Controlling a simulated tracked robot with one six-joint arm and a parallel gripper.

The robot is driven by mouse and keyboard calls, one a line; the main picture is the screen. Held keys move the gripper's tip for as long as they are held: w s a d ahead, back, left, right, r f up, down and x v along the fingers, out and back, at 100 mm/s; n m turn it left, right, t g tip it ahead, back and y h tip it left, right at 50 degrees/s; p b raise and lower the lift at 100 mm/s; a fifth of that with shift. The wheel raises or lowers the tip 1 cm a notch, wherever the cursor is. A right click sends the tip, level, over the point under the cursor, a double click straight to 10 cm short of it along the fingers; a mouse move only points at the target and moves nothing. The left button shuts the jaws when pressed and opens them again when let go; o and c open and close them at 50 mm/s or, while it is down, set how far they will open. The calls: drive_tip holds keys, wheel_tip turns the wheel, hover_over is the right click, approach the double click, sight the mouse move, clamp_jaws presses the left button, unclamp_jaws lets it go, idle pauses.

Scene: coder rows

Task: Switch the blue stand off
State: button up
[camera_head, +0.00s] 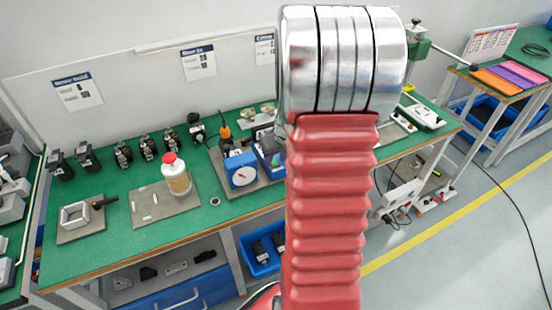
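A blue stand (240,170) with a round white dial on its front sits on a grey plate on the green bench, left of my arm. A second dark blue piece (268,152) stands close to its right, partly covered by my red and silver arm. I cannot tell which part is the switch, or whether the stand is on or off. My gripper is not in view; only my arm shows, rising through the middle of the picture.
A bottle with a red cap (176,174) stands on a grey plate to the left. An orange-handled tool (225,131) and several dark fixtures stand behind. The bench's front edge (130,268) is mostly clear.

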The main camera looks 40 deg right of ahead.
drive_tip(key=shift+w+f, duration=0.1)
drive_tip(key=shift+f, duration=0.15)
drive_tip(key=shift+c, duration=0.3)
clamp_jaws()
